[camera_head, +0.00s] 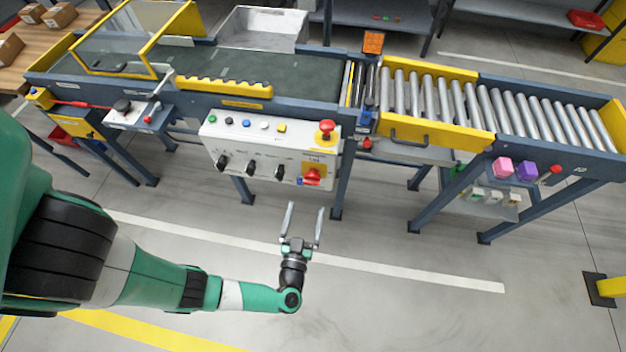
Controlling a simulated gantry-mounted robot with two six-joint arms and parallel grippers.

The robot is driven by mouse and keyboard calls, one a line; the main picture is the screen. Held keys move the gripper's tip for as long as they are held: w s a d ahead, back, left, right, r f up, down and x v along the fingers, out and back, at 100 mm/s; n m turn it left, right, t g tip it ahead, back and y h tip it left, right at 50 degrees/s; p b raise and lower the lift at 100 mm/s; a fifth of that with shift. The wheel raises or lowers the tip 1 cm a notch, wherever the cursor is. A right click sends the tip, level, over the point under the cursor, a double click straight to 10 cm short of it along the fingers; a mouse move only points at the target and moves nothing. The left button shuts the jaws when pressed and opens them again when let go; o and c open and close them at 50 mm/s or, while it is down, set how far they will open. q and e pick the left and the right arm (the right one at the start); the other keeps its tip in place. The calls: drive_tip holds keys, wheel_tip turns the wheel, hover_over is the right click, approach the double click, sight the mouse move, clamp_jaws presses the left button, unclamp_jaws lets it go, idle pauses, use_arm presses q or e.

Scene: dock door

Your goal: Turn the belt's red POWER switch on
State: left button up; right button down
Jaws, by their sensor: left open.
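The white control panel (225,138) hangs on the front of the belt conveyor. At its lower right is a red switch (312,177) on a yellow plate; its label and setting are too small to read. A red mushroom button (326,127) sits above it at the panel's upper right. My left gripper (305,208) is open and empty, with its two fingers pointing up the picture. It shows just below the red switch in the picture, apart from the panel. My right gripper is not in view.
Small coloured buttons and several black knobs (251,168) share the panel. A roller conveyor (480,103) with yellow rails (435,133) extends right. A grey bin (263,28) stands behind the belt (300,78). Blue legs (342,190) flank the panel. The floor in front is clear.

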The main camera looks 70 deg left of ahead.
sight(311, 184)
use_arm(q)
drive_tip(key=b+x, duration=0.3)
drive_tip(key=x, duration=0.6)
drive_tip(key=shift+a, duration=0.4)
drive_tip(key=shift+w+a, duration=0.35)
drive_tip(key=shift+a, duration=0.05)
drive_tip(key=c, duration=1.4)
